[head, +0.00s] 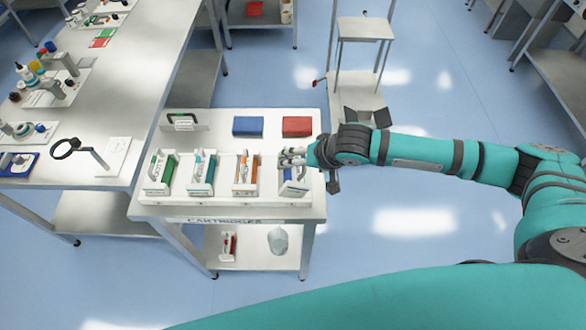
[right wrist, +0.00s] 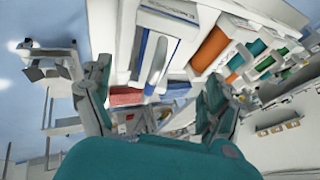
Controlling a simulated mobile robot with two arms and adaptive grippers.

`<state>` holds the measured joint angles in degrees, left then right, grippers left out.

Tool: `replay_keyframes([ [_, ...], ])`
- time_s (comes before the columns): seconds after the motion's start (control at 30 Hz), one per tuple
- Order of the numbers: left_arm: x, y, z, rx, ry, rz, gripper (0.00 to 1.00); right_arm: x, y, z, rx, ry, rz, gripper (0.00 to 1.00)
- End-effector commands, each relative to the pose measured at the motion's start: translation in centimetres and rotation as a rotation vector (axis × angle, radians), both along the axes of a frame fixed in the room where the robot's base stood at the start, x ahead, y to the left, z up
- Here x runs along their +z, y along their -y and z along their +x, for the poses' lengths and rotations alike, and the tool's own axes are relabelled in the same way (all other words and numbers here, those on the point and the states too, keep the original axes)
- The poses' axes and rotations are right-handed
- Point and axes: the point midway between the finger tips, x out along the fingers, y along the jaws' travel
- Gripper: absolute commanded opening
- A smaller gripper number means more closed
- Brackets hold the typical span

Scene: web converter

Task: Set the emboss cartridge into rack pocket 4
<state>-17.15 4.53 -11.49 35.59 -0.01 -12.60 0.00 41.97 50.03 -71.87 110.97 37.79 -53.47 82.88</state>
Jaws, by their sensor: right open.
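The white rack (head: 217,200) stands on the front of a cart and has a row of pockets. A white cartridge with blue (head: 294,188) is in the rightmost pocket and looks slightly tilted. Its label is too small to read, so I cannot tell whether it is the emboss cartridge. My right gripper (head: 291,156) is open at the top of this cartridge. In the right wrist view the blue-striped cartridge (right wrist: 156,55) lies ahead, between the spread fingers (right wrist: 155,95); contact cannot be told. My left gripper is not in view.
Green (head: 167,170), teal (head: 205,172) and orange (head: 246,174) cartridges fill the other pockets. A black-handled item (head: 182,122), a blue box (head: 248,126) and a red box (head: 297,126) sit behind the rack.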

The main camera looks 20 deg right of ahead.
Motion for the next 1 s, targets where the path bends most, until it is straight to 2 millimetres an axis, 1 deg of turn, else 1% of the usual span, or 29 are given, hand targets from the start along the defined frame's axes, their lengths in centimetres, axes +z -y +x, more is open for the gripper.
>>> replay_keyframes([
  [0.07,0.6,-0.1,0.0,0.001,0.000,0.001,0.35,-0.4,-0.1,0.3,-0.001,-0.002,-0.001,0.90],
  [0.23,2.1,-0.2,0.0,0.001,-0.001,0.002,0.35,-2.4,-0.2,1.2,-0.001,-0.002,-0.002,0.90],
  [0.3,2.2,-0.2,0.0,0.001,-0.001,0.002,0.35,-3.3,-0.6,1.7,0.000,-0.001,0.001,0.90],
  [0.4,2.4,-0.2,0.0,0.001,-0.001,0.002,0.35,-4.1,-0.8,2.1,0.000,-0.001,0.000,0.90],
  [0.5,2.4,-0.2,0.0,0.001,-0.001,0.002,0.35,-4.5,-0.8,2.2,0.000,0.000,0.000,0.90],
  [0.67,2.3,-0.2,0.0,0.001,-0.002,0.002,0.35,-4.5,-0.8,2.2,0.000,0.000,0.000,0.90],
  [0.7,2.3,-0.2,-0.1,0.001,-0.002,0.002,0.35,-4.5,-0.8,2.2,0.000,0.000,0.000,0.89],
  [1.0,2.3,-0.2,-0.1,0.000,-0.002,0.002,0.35,-4.5,-0.8,2.2,-0.001,-0.001,0.000,0.50],
])
